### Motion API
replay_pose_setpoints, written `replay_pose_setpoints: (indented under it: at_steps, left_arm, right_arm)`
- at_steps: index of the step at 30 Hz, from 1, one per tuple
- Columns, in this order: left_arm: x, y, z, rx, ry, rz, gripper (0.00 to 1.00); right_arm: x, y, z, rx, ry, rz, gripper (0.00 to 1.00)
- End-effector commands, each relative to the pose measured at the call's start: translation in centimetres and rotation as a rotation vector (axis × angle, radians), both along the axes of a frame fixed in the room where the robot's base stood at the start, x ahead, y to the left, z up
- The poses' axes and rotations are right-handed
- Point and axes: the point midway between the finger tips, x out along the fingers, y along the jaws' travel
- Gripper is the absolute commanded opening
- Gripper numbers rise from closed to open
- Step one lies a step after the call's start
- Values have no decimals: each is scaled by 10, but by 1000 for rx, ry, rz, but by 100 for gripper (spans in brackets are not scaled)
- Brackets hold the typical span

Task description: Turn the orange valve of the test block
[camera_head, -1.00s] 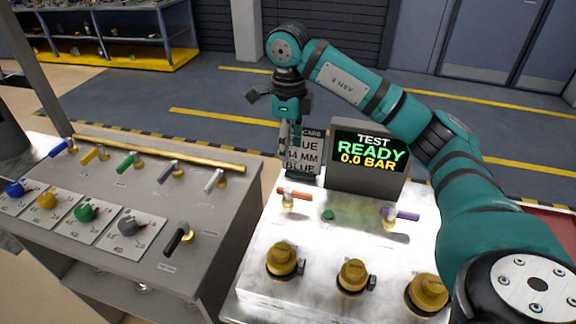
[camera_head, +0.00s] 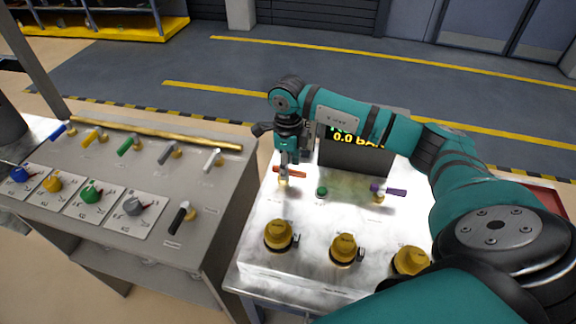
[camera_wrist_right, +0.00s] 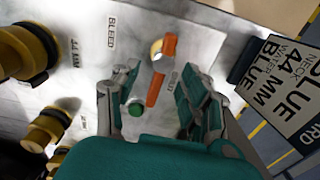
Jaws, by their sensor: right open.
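The orange valve (camera_head: 296,173) is a short flat lever on a brass stem at the back left of the pale metal test block (camera_head: 262,212). In the head view the lever lies roughly left to right. My right gripper (camera_head: 287,163) points down just above the valve and hides part of it. In the right wrist view the orange lever (camera_wrist_right: 160,76) shows between the open fingers of the gripper (camera_wrist_right: 150,84). I cannot tell whether a finger touches it.
A green button (camera_head: 322,192) and a purple lever (camera_head: 388,190) sit to the right of the valve. Brass caps (camera_head: 279,235) line the block's front. A display (camera_head: 355,157), partly hidden by my arm, stands behind. A grey panel (camera_head: 150,190) with coloured levers stands left.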

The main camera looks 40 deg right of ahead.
Motion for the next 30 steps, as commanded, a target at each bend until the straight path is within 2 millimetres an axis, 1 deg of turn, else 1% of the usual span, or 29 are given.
replay_pose_setpoints:
  at_steps: [3, 6, 15, 17, 24, 26, 30]
  left_arm:
    - [0, 0, 5, 0, 0, 0, 47]
    - [0, 0, 5, 0, 0, 0, 47]
    - [0, 0, 5, 0, 0, 0, 47]
    - [0, 0, 5, 0, 1, 0, 47]
    - [0, 0, 5, 0, 1, 0, 47]
    - [0, 0, 5, 0, 1, 0, 47]
    - [0, 0, 3, 0, 1, 0, 47]
  right_arm:
    - [0, 0, -13, 1, 2, -2, 45]
    - [0, 0, -19, 0, 0, -1, 45]
    - [0, 0, -22, 0, -1, 0, 45]
    - [0, 0, -22, 0, -1, 0, 38]
    - [0, 0, -22, 1, -1, 0, 7]
    - [0, 0, -22, 1, -1, 0, 0]
    - [0, 0, -22, 1, -1, 3, 0]
